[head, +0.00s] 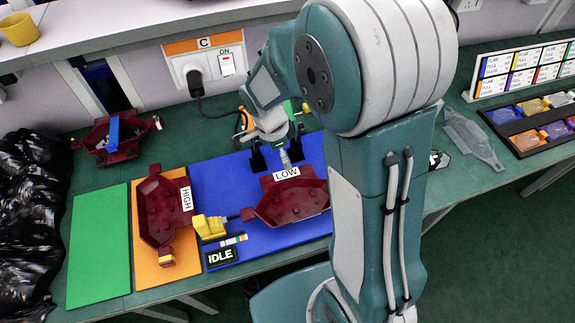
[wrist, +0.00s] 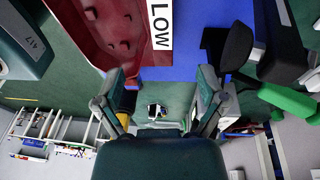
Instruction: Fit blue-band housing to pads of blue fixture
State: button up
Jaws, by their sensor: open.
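The blue-band housing (head: 113,135), dark red with a blue strip across it, rests at the back left of the bench, behind the green board. The blue fixture board (head: 212,178) carries a dark red housing with a LOW label (head: 295,202), black upright blocks (head: 258,160) and a yellow clamp (head: 209,227). My gripper (head: 281,152) is above the back of the blue board, behind the LOW housing and far right of the blue-band housing. In the wrist view my gripper (wrist: 163,100) is open and empty, with the LOW housing (wrist: 110,28) beyond its fingers. My arm hides the board's right side.
A HIGH-labelled housing (head: 158,212) lies on the orange board (head: 145,270). The green board (head: 97,240) is bare. Black bags (head: 28,215) lie at far left. A plug and cable (head: 197,85) hang behind. A dark tray of coloured parts (head: 530,125) stands at right.

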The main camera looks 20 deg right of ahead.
jog(key=shift+v, duration=2.25)
jog(key=s+d+r+n+t+y, duration=0.2)
jog(key=s+r+n+t, duration=0.4)
jog(key=s+r+n, duration=0.9)
jog(key=n, duration=0.3)
jog(key=shift+r+t, duration=0.2)
jog(key=shift+t, duration=0.1)
jog(key=shift+s+d, duration=0.1)
jog(key=shift+d, duration=0.05)
